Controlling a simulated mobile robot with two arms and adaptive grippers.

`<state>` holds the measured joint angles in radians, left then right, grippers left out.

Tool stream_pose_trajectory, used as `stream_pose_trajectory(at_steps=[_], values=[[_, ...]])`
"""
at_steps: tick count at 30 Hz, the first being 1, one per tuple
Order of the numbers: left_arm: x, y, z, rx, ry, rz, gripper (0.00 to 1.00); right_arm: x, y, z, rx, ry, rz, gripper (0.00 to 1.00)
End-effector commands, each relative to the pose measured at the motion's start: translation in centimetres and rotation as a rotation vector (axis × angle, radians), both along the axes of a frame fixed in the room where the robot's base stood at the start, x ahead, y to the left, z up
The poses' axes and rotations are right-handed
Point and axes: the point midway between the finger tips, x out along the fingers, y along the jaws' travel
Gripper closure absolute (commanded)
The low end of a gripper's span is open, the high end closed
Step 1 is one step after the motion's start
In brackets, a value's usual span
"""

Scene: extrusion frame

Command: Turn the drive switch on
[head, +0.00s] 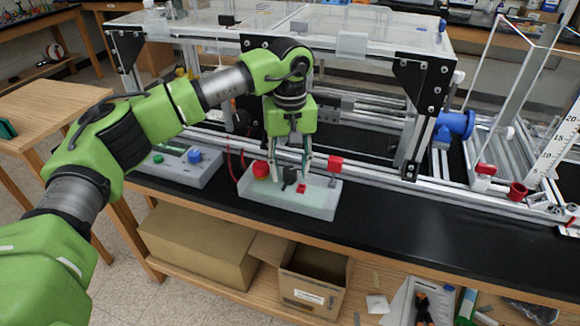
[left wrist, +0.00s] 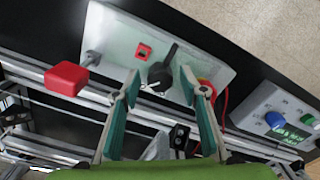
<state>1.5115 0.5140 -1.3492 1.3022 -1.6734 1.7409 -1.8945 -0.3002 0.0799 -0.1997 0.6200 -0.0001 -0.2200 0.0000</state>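A pale control box (head: 316,208) sits on the black bench in front of the extrusion frame. No readable label shows which is the drive switch. My left gripper (head: 288,173) points down over the box, open and empty. In the left wrist view its fingertips (left wrist: 160,82) are apart, with the black knob (left wrist: 162,69) just beyond the gap between them; contact cannot be told. The small red switch (left wrist: 143,50) is beside the knob. My right gripper is out of view.
A red-capped post (head: 335,163) rises at the box's right end, and red cable (head: 231,165) loops at its left. A grey box with a blue knob (head: 194,156) stands further left. The frame's rails (head: 370,172) run close behind.

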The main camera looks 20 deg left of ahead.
Motion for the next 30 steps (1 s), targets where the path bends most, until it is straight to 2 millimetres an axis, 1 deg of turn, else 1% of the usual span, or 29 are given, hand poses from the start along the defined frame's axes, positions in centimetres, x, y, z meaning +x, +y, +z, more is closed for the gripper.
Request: stream_pose_trajectory(at_steps=[4, 7, 15, 18, 21, 25, 30], values=[[0.0, 0.0, 0.6, 0.0, -0.001, 0.001, 0.61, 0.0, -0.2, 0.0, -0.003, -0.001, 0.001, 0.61], [0.1, 0.0, 2.0, 0.0, -0.003, 0.001, 0.61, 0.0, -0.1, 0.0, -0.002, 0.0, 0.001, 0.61], [0.0, -0.1, 7.8, -0.001, -0.004, 0.0, 0.61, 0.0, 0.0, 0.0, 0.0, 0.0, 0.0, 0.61], [0.1, 0.0, 9.6, 0.0, -0.004, 0.001, 0.61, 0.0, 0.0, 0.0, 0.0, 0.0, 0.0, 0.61], [0.0, -0.1, 10.9, 0.0, -0.001, 0.0, 0.61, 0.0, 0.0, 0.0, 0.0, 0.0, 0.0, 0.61], [0.0, 0.0, 11.8, -0.001, 0.0, -0.001, 0.61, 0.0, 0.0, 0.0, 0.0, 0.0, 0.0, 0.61], [0.0, 0.0, 12.0, 0.0, 0.001, 0.0, 0.61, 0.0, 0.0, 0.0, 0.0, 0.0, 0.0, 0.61]])
